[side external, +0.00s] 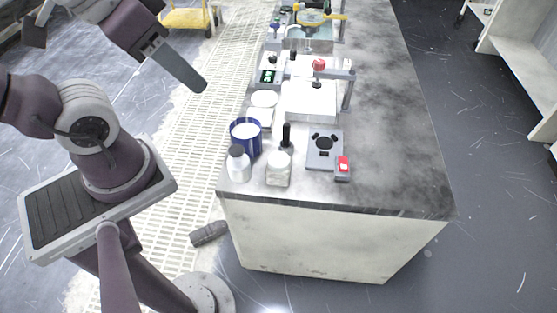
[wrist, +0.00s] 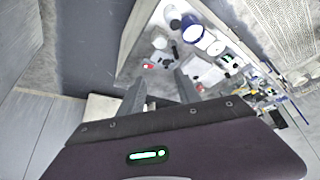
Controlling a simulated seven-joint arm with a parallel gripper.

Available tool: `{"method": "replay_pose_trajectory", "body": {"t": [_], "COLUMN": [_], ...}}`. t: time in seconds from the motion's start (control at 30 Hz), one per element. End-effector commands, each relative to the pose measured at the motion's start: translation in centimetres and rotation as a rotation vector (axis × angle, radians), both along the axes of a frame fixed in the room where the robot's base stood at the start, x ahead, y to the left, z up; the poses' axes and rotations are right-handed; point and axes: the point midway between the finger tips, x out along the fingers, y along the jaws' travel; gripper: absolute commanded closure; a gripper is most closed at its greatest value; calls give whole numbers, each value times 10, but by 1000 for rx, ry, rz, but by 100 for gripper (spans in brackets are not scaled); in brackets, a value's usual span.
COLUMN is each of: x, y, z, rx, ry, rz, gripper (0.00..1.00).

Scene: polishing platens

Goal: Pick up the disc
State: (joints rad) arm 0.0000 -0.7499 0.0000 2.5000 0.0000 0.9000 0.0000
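A flat white disc (side external: 264,99) lies on the bench near its left edge, behind the blue tin. A pale round shape in that area shows small in the wrist view (wrist: 217,48). A dark round piece (side external: 324,143) sits on a small grey block; I cannot tell which of these is the task's disc. My gripper (side external: 195,86) is high at the upper left of the side view, over the floor and apart from the bench. In the wrist view its two fingers (wrist: 158,90) are spread with nothing between them.
The blue tin (side external: 245,139), a white bottle (side external: 238,165) and a jar (side external: 278,170) stand at the bench's front left. A white machine with a red knob (side external: 319,65) stands behind. The bench's right side (side external: 395,130) is clear. A grey cylinder (side external: 209,234) lies on the floor.

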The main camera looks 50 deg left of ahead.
Motion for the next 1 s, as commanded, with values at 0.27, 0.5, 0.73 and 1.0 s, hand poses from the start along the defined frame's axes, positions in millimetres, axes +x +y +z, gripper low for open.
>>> {"method": "replay_pose_trajectory", "body": {"t": [0.27, 0.5, 0.73, 1.0], "x": [0, 0, 0, 26], "y": [0, 0, 0, 4], "z": [0, 0, 0, -7], "rx": [0, 0, 0, -61], "ry": [0, 0, 0, 58], "rz": [0, 0, 0, 174], "gripper": [60, 39, 24, 24]}}
